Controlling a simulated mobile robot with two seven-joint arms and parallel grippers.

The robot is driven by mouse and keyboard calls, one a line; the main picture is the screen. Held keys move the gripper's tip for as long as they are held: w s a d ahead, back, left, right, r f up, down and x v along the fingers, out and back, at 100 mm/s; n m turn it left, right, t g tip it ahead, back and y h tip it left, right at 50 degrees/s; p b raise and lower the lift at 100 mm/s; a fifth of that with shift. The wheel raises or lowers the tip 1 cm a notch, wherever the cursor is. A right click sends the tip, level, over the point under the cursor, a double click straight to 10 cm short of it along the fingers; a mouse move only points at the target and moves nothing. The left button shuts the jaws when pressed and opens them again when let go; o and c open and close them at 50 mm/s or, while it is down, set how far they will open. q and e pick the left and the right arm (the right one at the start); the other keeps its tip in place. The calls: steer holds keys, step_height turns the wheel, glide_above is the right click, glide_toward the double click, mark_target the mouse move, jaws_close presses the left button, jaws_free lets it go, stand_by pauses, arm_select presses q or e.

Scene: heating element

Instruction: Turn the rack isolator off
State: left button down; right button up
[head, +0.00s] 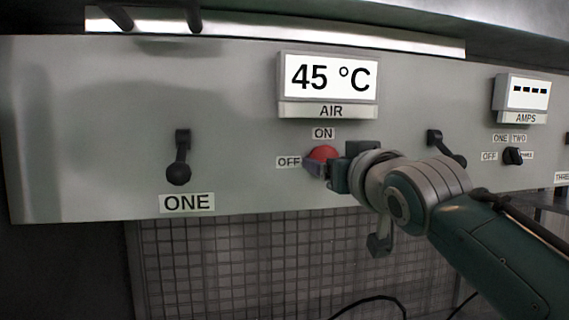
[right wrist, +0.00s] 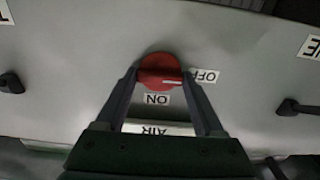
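The rack isolator is a red round knob (head: 322,153) on the grey panel, with an ON label (head: 323,133) above it and an OFF label (head: 288,162) to its left. In the right wrist view, which is upside down, the red knob (right wrist: 158,62) has its handle lying across, with the white mark at the end towards the OFF label (right wrist: 205,76). My right gripper (head: 318,168) is at the knob. Its fingers (right wrist: 159,76) are apart, one at each side of the handle; I cannot tell whether they touch it. My left gripper is out of view.
A lever (head: 180,160) above the ONE label is left of the knob. Another lever (head: 440,145) is behind my right arm. A 45 °C AIR display (head: 328,80) is above; an AMPS display (head: 525,92) and selector (head: 512,156) are at right. Mesh (head: 220,265) is below the panel.

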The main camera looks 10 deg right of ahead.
steer(key=o, duration=0.5)
steer(key=shift+c, duration=0.2)
steer(key=shift+s, duration=0.1)
steer(key=s+b, duration=0.4)
steer(key=s, duration=0.5)
steer(key=shift+s+d, duration=0.15)
steer(key=shift+s, duration=0.2)
steer(key=shift+f, duration=0.1)
steer(key=s+f+g+p, duration=0.5)
steer(key=s+f+g, duration=0.2)
steer(key=s, duration=0.8)
steer(key=s+f+n+g+p, duration=0.1)
steer(key=s+f+g+p, duration=0.3)
steer(key=s+f+g, duration=0.3)
steer(key=s+d+f, duration=0.1)
steer(key=s+f, duration=0.3)
steer(key=s, duration=0.4)
steer(key=shift+s+p, duration=0.2)
steer(key=shift+p, duration=0.15)
